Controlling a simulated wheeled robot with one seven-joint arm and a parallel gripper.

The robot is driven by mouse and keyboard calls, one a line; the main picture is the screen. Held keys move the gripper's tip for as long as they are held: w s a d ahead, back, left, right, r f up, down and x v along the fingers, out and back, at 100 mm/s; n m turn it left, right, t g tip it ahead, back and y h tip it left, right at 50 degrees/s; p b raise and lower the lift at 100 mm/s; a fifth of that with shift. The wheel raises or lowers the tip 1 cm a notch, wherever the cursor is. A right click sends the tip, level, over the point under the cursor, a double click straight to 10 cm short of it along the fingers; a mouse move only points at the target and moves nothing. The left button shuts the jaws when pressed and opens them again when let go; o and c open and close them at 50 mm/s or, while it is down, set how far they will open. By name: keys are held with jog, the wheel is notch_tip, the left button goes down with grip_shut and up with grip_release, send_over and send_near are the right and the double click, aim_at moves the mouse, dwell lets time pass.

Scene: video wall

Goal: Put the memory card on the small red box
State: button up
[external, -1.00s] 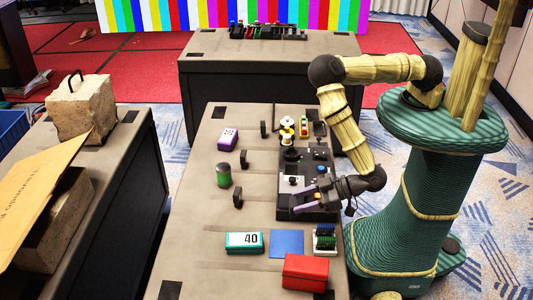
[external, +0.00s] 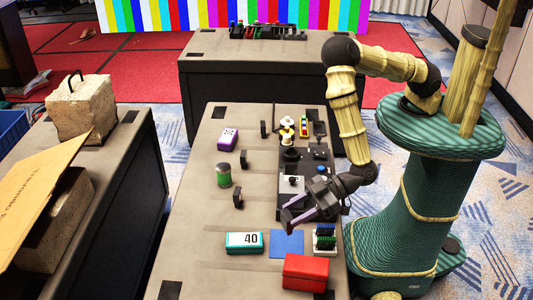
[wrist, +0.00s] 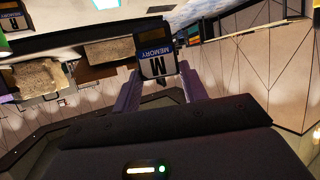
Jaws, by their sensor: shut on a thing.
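In the external view my gripper (external: 287,215) is over the table near the black tray's front end. The card is too small to make out there. The small red box (external: 305,272) sits at the table's front right, in front of my gripper and apart from it.
A blue square (external: 287,244) lies behind the red box. A teal box marked 40 (external: 244,243) is to its left, and a rack of small cards (external: 324,238) stands to its right. The black tray (external: 294,208) holds several parts. The table's left front is clear.

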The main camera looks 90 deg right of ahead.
jog(key=s+a+r+n+g+y+b, duration=0.4)
jog(key=a+r+n+g+y+b, duration=0.1)
jog(key=n, duration=0.4)
jog(key=shift+s+a+r+g+y, duration=0.15)
jog(key=shift+a+r+g+y, duration=0.55)
jog(key=shift+g+y, duration=0.45)
jog(key=shift+f, duration=0.1)
send_over(310, 256)
jog(key=shift+f+p, duration=0.3)
jog(key=shift+f, duration=2.6)
jog(key=shift+f, duration=2.1)
jog(key=shift+s, duration=0.1)
